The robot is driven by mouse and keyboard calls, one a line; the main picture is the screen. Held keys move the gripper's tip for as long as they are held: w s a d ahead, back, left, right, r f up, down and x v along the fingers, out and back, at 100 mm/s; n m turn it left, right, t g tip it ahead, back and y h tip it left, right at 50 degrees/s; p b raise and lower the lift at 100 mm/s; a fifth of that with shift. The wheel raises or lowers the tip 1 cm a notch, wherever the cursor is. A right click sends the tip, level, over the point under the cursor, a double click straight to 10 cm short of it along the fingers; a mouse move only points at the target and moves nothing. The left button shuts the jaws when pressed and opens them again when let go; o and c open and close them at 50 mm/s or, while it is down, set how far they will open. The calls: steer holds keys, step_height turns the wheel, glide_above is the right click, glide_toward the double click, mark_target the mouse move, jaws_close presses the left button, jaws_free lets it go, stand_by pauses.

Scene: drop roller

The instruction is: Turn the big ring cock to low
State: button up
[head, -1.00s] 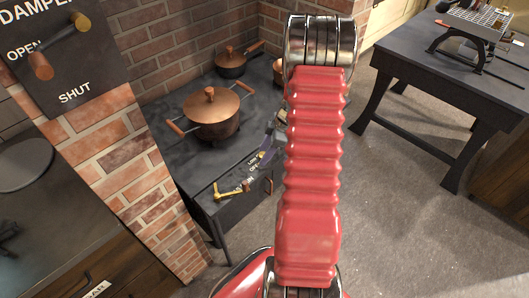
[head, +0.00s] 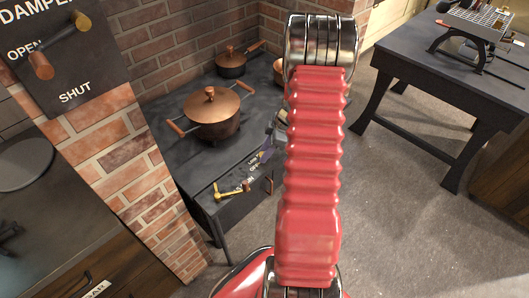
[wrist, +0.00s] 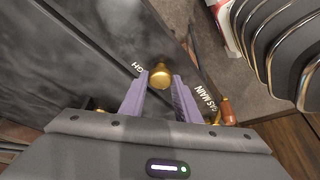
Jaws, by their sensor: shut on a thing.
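In the wrist view, my gripper (wrist: 162,88) has its two purple fingers closed around a round brass knob (wrist: 160,73), which looks like the handle end of the big ring cock. Lettering ending in "GH" is beside the left finger. In the head view, my gripper (head: 267,153) is at the stove's front edge, partly hidden behind my red arm. The held knob cannot be made out there. Another brass cock lever (head: 230,192) is on the stove front, to the left of my gripper.
A gas main cock with a wooden handle (wrist: 228,106) is close to the right of my fingers in the wrist view. A copper pot (head: 210,118) and a smaller pan (head: 231,64) stand on the stove. A dark table (head: 440,75) is at the right, with open floor before it.

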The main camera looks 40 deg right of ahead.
steer(key=shift+m, duration=0.3)
steer(key=m, duration=0.2)
steer(key=m+t+h, duration=0.1)
steer(key=m, duration=0.1)
steer(key=shift+s+a+h, duration=0.15)
steer(key=shift+h, duration=0.15)
steer(key=m+h, duration=0.1)
steer(key=m, duration=0.3)
steer(key=shift+a+m+h, duration=0.15)
steer(key=shift+m+h, duration=0.25)
steer(key=o, duration=1)
